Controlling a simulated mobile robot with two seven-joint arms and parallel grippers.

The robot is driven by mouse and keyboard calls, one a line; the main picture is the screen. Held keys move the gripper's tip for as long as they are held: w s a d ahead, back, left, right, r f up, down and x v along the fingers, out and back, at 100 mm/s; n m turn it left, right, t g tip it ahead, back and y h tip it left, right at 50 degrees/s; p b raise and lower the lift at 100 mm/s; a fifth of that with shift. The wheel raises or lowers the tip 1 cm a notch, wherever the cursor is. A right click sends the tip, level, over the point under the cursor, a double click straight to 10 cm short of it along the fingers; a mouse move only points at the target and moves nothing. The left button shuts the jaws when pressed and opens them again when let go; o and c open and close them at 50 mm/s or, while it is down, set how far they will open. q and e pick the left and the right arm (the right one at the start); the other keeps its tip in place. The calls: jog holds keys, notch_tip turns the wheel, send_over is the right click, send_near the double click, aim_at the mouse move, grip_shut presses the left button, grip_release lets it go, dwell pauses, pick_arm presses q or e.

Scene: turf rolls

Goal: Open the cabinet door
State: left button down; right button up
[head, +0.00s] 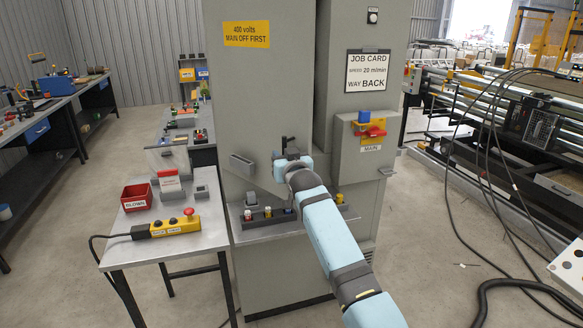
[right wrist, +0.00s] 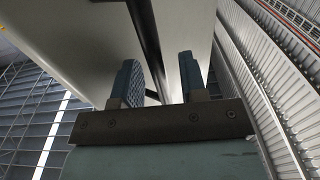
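The grey cabinet (head: 364,23) stands in the middle of the head view. Its left front panel (head: 255,100) bears a yellow "400 volts MAIN OFF FIRST" sign (head: 246,34). A dark strip runs down this panel's right edge; I cannot tell whether the door is ajar. A dark handle (head: 284,145) shows at the panel's lower right. My right gripper (head: 285,160) is at the handle, partly hidden by its own wrist. In the right wrist view its two fingers (right wrist: 158,82) stand apart, with a dark bar (right wrist: 146,40) running between them and a gap visible. My left gripper is out of view.
A red-and-yellow MAIN switch box (head: 372,132) and a job card (head: 367,72) are on the cabinet's right part. A ledge (head: 262,232) with fuses juts out below. A small table (head: 128,250) with a red bin and pendant stands at left. Cables (head: 480,180) hang at right.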

jog(key=b+v, duration=0.1)
jog(key=v, duration=1.2)
jog(key=shift+b, duration=0.3)
jog(key=shift+s, duration=0.15)
